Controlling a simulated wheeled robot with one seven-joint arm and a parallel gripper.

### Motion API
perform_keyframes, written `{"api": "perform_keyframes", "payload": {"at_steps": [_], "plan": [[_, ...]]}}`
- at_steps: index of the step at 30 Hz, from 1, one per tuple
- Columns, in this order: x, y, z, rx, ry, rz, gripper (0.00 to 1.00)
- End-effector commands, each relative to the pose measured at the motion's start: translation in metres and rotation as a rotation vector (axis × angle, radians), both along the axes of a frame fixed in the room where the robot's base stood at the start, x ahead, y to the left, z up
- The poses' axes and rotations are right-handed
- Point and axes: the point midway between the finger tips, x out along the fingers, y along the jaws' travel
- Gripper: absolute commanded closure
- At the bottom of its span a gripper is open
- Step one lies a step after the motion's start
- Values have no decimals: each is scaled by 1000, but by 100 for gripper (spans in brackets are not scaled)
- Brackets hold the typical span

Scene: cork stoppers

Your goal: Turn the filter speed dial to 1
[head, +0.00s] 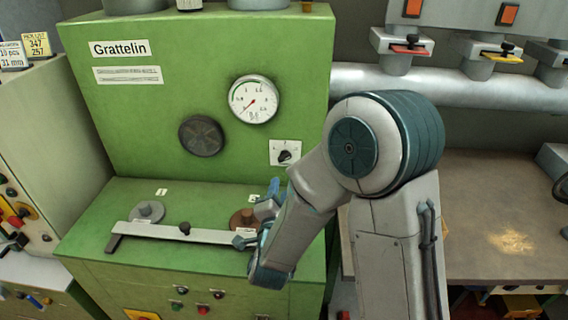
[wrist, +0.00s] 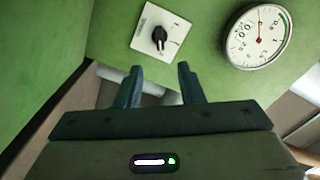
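The dial is a small black knob on a square white plate, on the upright face of the green machine. I see the dial in the head view (head: 285,156) and in the wrist view (wrist: 158,36). A light mark shows on the knob in the wrist view, but the plate's numbers are too small to read. My gripper (wrist: 161,70) is open, with its two fingers apart and nothing between them. In the wrist view the knob lies beyond the fingertips, roughly in line with the gap. In the head view my gripper (head: 273,188) is just below the dial plate, apart from it.
A round white gauge (head: 253,99) and a dark round disc (head: 201,136) sit on the same green face (head: 130,120). Below, a grey bar (head: 160,231) with a knob lies on the green ledge near two round pieces. My arm covers the ledge's right part.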

Motion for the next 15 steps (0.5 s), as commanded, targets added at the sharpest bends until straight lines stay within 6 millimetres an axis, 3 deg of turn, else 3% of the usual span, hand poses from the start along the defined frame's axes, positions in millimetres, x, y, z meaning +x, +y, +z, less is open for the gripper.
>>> {"api": "perform_keyframes", "payload": {"at_steps": [9, 15], "plan": [[68, -4, 2, 0, 1, -4, 65], [103, -5, 2, -1, 2, -1, 65]]}}
